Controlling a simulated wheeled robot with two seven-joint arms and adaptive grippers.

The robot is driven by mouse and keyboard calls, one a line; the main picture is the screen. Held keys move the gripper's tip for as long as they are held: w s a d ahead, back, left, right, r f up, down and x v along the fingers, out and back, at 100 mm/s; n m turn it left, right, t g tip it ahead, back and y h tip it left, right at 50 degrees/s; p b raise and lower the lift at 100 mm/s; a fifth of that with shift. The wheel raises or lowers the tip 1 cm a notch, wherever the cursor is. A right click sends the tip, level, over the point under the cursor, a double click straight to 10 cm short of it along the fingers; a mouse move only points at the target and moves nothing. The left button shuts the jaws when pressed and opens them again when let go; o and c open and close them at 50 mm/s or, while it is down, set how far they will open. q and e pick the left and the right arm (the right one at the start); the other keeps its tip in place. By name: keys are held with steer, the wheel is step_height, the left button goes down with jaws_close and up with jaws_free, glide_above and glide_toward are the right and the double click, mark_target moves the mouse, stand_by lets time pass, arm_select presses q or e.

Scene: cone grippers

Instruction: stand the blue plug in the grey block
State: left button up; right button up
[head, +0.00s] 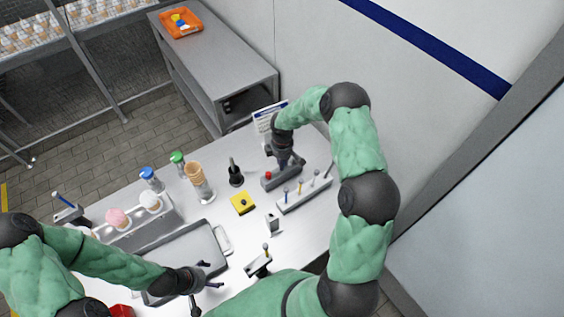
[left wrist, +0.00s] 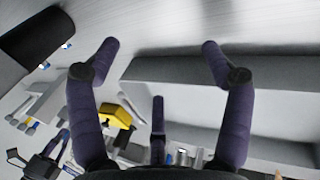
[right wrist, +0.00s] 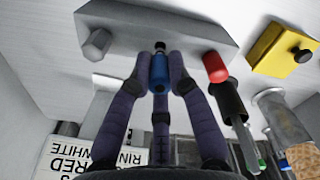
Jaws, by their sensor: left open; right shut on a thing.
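The grey block (head: 268,184) lies at the far right of the table; it also shows in the right wrist view (right wrist: 130,22). A red plug (right wrist: 215,67) and a grey plug (right wrist: 97,43) are at the block. My right gripper (head: 286,163) is shut on the blue plug (right wrist: 159,74). The plug's dark end overlaps the block between the other two; I cannot tell whether it is in a hole. The fingers hide the plug in the head view. My left gripper (head: 215,275) is open and empty over the grey tray (head: 218,258).
A white rack (head: 305,196) with several pegs stands just in front of the block. A yellow block (head: 243,203) and a black holder (head: 236,176) are left of it. A printed card (right wrist: 85,150) stands behind. Cones and bottles stand further left.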

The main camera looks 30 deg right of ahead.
arm_select(q)
steer(key=shift+f+b, duration=1.2)
steer(key=shift+f, duration=0.1)
arm_select(e)
steer(key=shift+f, duration=1.45)
steer(key=o, duration=0.8)
steer(key=shift+o, duration=0.2)
steer(key=shift+r, duration=0.15)
step_height(320, 180, up, 12)
steer(key=shift+f, duration=0.1)
